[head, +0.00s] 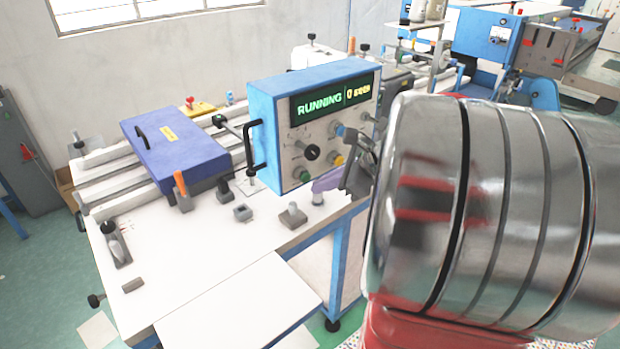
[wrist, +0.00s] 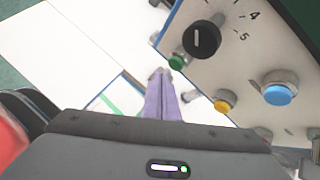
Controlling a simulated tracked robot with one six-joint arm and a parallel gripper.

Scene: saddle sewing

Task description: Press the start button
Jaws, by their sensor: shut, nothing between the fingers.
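The blue control box (head: 275,130) stands on the white table, its display (head: 330,97) lit with "RUNNING" in green. Its panel carries a green button (head: 303,176), a yellow button (head: 336,159), a blue button (head: 338,129) and a black knob (head: 311,152). No label reading "start" is legible. My gripper (head: 316,187) is shut and empty, its purple fingertips low in front of the panel, near the green button. In the wrist view, the fingertips (wrist: 160,75) lie just below and left of the green button (wrist: 176,62). I cannot tell whether they touch it.
A black handle (head: 254,145) sticks out from the box's left edge. A blue-purple cover (head: 175,150) lies on the machine to the left. Small grey fixtures, including a block (head: 243,212), stand on the table (head: 185,250).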

